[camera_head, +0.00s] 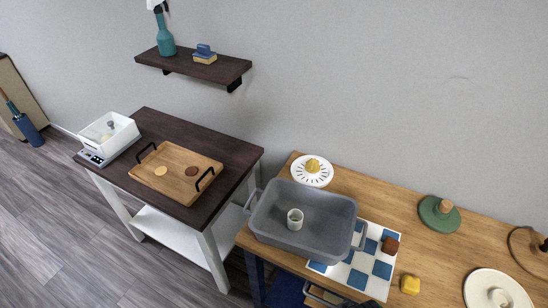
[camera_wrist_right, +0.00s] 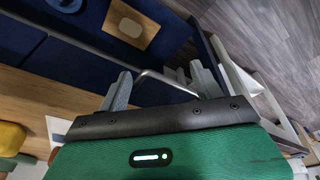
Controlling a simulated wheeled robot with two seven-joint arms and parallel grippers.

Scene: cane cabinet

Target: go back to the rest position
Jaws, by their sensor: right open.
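My right gripper (camera_wrist_right: 162,80) is open in the right wrist view, its two grey fingers spread apart. A thin metal bar (camera_wrist_right: 172,82) passes between or just beyond the fingers; I cannot tell whether they touch it. Nothing is visibly clamped in the jaws. In the head view, dark parts at the bottom edge may be my right arm, but the fingers are not clear there. My left gripper is not in view.
A wooden counter (camera_head: 440,262) holds a grey basin (camera_head: 330,243) with a cup (camera_head: 295,219), a checkered cloth (camera_head: 372,285) and a yellow block (camera_head: 410,285). A dark-topped table (camera_head: 225,150) with a wooden tray (camera_head: 160,190) stands left. Open floor (camera_head: 60,240) lies left.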

